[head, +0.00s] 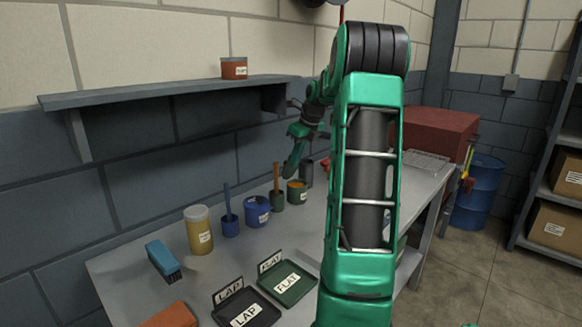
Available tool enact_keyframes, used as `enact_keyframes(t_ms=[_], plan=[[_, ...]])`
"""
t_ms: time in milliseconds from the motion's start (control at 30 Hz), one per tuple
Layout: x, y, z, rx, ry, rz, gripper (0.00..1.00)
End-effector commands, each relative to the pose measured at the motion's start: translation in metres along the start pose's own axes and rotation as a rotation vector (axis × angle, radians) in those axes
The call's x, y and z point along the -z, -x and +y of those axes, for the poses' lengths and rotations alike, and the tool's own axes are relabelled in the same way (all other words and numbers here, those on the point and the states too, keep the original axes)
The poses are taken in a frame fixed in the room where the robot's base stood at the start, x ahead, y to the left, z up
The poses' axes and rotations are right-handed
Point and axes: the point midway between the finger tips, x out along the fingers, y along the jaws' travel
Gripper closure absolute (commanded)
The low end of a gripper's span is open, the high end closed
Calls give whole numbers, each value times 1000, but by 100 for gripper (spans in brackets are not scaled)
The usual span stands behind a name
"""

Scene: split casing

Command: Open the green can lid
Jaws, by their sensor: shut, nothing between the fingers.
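A small green can (297,195) with a white label stands towards the back of the bench. Its round top looks orange-brown; at this size I cannot tell whether that is a lid or the contents. My gripper (289,173) is green, shut and empty. It points down just above and behind the can's left side in the picture. I cannot tell whether its tips touch the can.
A green cup with a wooden-handled brush (277,190), a blue can (257,210), a blue cup (230,225) and a yellow jar (199,230) stand left of the can. A dark container (306,173) is behind it. LAP (247,308) and FLAT (288,283) trays lie in front.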

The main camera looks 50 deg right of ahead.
Motion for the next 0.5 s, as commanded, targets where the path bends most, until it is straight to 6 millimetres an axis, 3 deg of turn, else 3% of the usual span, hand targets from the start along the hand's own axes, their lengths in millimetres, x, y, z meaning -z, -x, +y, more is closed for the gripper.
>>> enact_keyframes(t_ms=[200, 500], plan=[[-15, -2, 2, -1, 3, 122, 100], [-22, -3, 0, 1, 1, 213, 100]])
